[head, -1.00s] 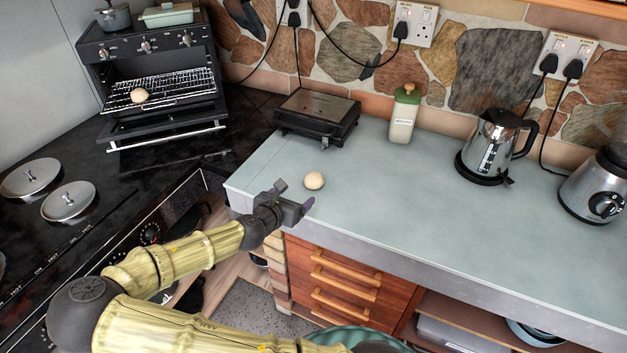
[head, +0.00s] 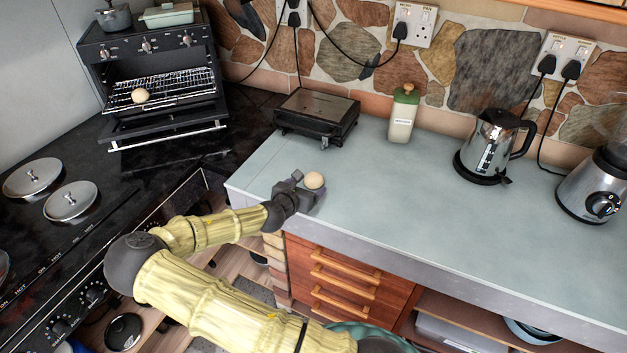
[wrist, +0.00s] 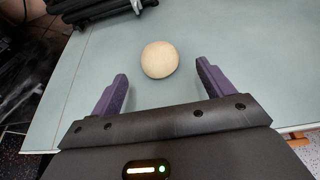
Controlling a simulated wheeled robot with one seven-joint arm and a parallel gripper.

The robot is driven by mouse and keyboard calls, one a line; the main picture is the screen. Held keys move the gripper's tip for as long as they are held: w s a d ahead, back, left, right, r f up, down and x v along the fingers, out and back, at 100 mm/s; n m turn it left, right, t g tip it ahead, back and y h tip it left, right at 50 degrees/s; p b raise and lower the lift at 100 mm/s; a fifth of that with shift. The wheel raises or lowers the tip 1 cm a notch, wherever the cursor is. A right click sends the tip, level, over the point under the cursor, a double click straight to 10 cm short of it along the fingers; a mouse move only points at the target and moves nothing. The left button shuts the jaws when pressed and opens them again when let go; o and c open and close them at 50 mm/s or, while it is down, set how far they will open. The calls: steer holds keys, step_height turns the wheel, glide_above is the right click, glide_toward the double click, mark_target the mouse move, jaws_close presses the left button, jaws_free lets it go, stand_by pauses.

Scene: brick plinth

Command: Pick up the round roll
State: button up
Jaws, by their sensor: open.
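A round, pale tan roll (head: 314,180) sits on the blue-grey counter near its left end. It also shows in the wrist view (wrist: 159,60), just beyond the fingertips and roughly midway between them. My gripper (head: 306,188) is open and empty, low over the counter beside the roll. In the wrist view its two purple fingers (wrist: 160,75) are spread to either side, with nothing between them. A second round roll (head: 140,96) lies on the wire rack of the open oven at the left.
A black grill (head: 316,118) stands behind the roll. A green-topped jar (head: 403,115), a kettle (head: 493,147) and a blender (head: 594,185) stand along the wall. The counter (head: 420,220) is clear to the right. The stove with pot lids (head: 70,200) is at the left.

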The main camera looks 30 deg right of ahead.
mark_target(311, 184)
steer(key=x, duration=0.2)
steer(key=p+x, duration=0.1)
steer(key=x, duration=0.1)
steer(key=shift+w+d+f, duration=0.2)
steer(key=shift+f, duration=0.25)
steer(key=c, duration=1)
